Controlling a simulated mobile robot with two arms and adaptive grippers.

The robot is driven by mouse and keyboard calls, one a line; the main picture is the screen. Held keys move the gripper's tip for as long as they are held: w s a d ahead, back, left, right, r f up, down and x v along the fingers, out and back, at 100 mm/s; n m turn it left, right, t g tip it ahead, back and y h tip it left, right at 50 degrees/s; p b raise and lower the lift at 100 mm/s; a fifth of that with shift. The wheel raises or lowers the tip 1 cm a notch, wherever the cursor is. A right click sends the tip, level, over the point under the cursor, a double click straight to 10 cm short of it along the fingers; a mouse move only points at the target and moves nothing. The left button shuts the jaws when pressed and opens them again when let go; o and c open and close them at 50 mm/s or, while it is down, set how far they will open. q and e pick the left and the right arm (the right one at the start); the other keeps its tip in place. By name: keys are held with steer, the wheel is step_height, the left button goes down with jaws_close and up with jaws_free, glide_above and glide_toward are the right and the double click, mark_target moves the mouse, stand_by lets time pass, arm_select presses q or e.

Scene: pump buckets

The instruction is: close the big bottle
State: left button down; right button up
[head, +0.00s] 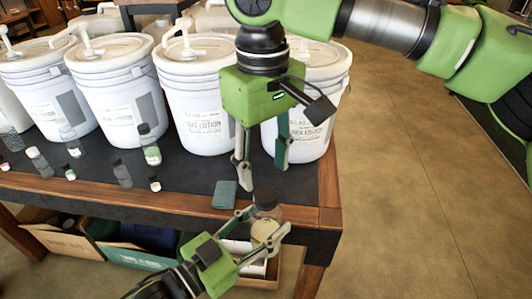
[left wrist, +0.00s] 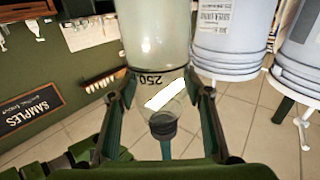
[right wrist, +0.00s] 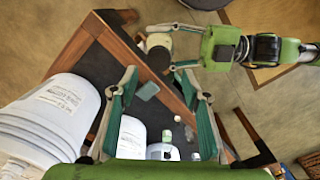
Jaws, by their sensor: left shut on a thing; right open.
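My left gripper (head: 258,238) is shut on the big bottle (head: 266,229), near the front right table corner. The bottle has pale contents and a dark cap-like top (head: 265,198). In the left wrist view the bottle (left wrist: 155,35) appears upside down between the fingers, with a "250" mark and the dark part (left wrist: 162,126) lowest. I cannot tell whether the dark part is a seated cap. My right gripper (head: 260,170) is open and empty, pointing down above the table, behind the bottle. The right wrist view also shows the held bottle (right wrist: 158,40) beyond its fingers.
White pump buckets (head: 205,115) line the back of the dark table (head: 105,188). A green square pad (head: 225,194) lies near the front edge. Boxes (head: 140,258) sit on the shelf below. Floor is open at right.

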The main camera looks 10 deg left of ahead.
steer(key=n, duration=0.4)
steer(key=shift+r, duration=0.1)
steer(key=n, duration=0.4)
steer(key=shift+r, duration=0.1)
steer(key=n, duration=0.3)
steer(key=shift+r+n, duration=0.1)
steer(key=shift+n, duration=0.3)
steer(key=n, duration=0.3)
steer(key=shift+r+n, duration=0.1)
steer(key=shift+n, duration=0.3)
steer(key=n, duration=0.3)
steer(key=shift+r+n, duration=0.15)
steer(key=shift+n, duration=0.25)
steer(key=n, duration=0.4)
steer(key=shift+r, duration=0.1)
steer(key=n, duration=0.3)
steer(key=shift+d, duration=0.1)
steer(key=n, duration=0.5)
steer(key=shift+r, duration=0.2)
